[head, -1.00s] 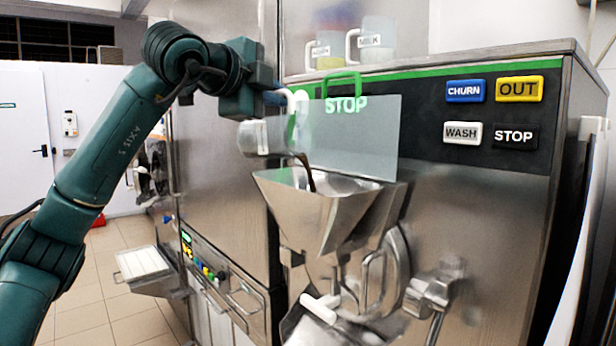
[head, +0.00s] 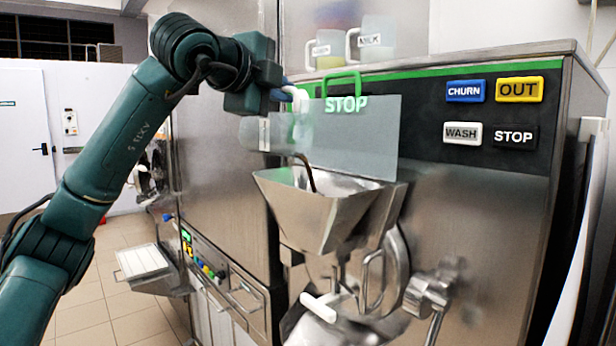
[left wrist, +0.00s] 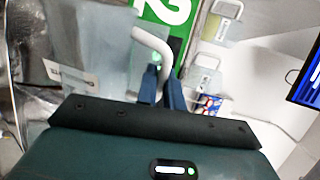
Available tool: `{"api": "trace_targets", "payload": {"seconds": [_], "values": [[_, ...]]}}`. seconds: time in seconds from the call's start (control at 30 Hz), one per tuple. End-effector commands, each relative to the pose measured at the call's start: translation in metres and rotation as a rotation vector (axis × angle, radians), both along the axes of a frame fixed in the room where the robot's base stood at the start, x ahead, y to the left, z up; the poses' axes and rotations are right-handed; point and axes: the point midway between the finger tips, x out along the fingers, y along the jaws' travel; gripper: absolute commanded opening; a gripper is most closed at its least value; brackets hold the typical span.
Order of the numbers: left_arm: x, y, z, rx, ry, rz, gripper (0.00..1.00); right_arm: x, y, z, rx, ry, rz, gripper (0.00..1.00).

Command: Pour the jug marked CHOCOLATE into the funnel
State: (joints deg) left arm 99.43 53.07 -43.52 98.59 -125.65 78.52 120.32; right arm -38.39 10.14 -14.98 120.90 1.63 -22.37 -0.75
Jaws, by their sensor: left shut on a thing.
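My left gripper (head: 284,96) is shut on the white handle of a clear jug (head: 252,134), up and left of the funnel. The jug is tipped with its mouth toward the right, and a thin dark brown stream falls from it into the steel funnel (head: 308,207). The jug's label is too small to read. In the left wrist view the blue fingers (left wrist: 164,92) are at the handle (left wrist: 152,42), with the clear jug (left wrist: 92,38) to the left. The funnel's inside is only partly visible. My right gripper is out of view.
Two more jugs stand on top of the machine: one marked MILK (head: 378,38) and one with yellowish contents (head: 328,60). CHURN, OUT, WASH and STOP buttons are at right.

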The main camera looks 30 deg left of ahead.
Motion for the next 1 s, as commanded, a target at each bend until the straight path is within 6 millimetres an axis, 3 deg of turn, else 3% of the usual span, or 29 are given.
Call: {"api": "trace_targets", "payload": {"seconds": [0.57, 1.0], "values": [[-0.001, -0.011, 0.004, 0.082, -0.004, -0.001, 0.00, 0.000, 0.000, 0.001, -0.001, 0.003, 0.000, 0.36], [-0.003, -0.041, 0.006, 0.319, -0.018, -0.001, 0.00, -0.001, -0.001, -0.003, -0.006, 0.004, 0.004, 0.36]]}}
